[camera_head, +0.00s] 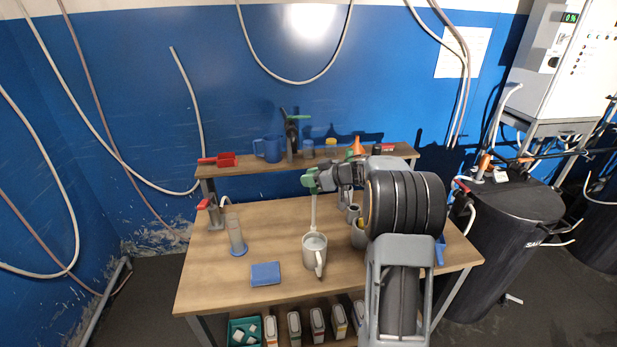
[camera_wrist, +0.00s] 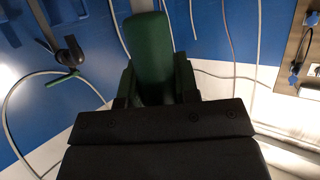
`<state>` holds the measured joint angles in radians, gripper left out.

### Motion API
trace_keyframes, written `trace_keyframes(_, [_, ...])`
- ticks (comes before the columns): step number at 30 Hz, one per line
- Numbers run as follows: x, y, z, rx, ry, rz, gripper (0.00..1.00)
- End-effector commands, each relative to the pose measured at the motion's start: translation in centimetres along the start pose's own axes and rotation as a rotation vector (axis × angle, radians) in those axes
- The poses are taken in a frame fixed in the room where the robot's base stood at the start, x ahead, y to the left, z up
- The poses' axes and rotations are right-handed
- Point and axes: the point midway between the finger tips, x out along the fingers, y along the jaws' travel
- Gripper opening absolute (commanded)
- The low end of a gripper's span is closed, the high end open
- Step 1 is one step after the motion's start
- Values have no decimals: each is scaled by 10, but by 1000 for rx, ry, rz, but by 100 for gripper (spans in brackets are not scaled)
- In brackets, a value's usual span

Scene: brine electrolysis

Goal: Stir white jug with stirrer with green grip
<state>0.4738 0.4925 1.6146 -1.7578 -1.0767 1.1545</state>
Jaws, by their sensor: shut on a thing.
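The white jug (camera_head: 313,256) stands upright on the table, its handle towards the front. The stirrer (camera_head: 313,210) has a green grip (camera_head: 309,180) and a pale rod hanging nearly straight down to the jug's mouth. I cannot tell how far its lower end reaches inside. My gripper (camera_head: 318,180) is shut on the green grip, above and behind the jug. In the wrist view the green grip (camera_wrist: 150,48) shows between the dark jaws; the rod and jug are out of sight there.
A blue sponge-like block (camera_head: 265,274) and a clear cylinder with a blue base (camera_head: 237,235) stand left of the jug. A grey container (camera_head: 358,235) stands close on its right, partly behind my arm. The shelf (camera_head: 230,170) behind holds a blue jug (camera_head: 268,149).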

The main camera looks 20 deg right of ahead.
Motion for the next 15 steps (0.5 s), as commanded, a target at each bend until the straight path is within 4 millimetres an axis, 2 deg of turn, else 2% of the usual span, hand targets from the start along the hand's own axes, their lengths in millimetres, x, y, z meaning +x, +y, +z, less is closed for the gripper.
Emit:
trace_keyframes(1, [2,0,6,0,0,1,0])
trace_keyframes(15, [16,-1,35,-2,1,-2,0])
